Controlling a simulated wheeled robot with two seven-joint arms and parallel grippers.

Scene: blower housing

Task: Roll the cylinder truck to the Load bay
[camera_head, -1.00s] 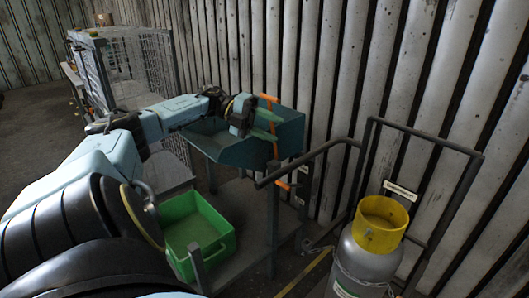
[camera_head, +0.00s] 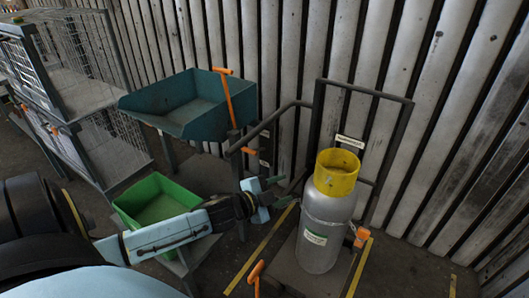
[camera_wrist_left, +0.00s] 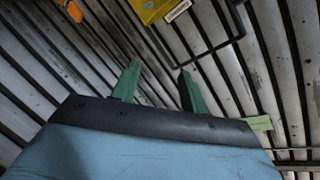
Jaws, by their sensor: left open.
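The cylinder truck (camera_head: 374,93) stands against the ribbed wall, its dark tube frame upright behind a grey gas cylinder (camera_head: 325,232) with a yellow collar (camera_head: 337,172). A dark handle bar (camera_head: 268,128) reaches left from the frame. My left gripper (camera_head: 281,190) is open and empty, just left of the cylinder and below the handle bar, apart from both as far as I can tell. The left wrist view shows its two green fingers (camera_wrist_left: 158,88) spread, with the yellow collar (camera_wrist_left: 150,8) beyond them. My right gripper is not seen. No Load bay label is readable.
A teal tray (camera_head: 180,121) on a stand with an orange handle (camera_head: 228,97) is left of the truck. A green bin (camera_head: 154,203) sits lower left. Wire cages (camera_head: 84,60) stand far left. Yellow floor lines (camera_head: 262,250) flank the truck; floor at right is open.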

